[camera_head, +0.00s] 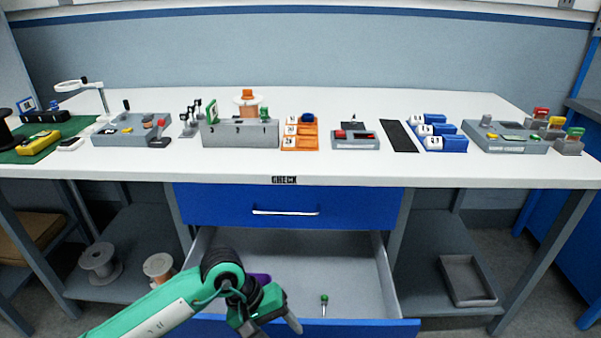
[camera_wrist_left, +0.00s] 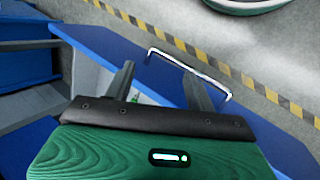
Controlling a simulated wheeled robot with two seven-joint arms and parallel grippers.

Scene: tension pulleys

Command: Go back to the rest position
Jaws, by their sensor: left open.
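My left gripper (camera_head: 274,324) is at the bottom of the head view, over the front left part of the open lower drawer (camera_head: 345,258). In the left wrist view its two fingers (camera_wrist_left: 159,72) are apart with nothing held between them. The blue drawer front and its silver handle (camera_wrist_left: 190,70) lie beyond the fingertips; contact with the handle is not visible. My right gripper is in neither view.
In the drawer lie a small green-topped item (camera_head: 324,300) and a purple item (camera_head: 260,278) partly hidden by my arm. The upper drawer (camera_head: 290,206) is shut. The white worktop (camera_head: 230,172) carries several devices. Spools (camera_head: 98,262) and a grey tray (camera_head: 467,281) sit on lower shelves.

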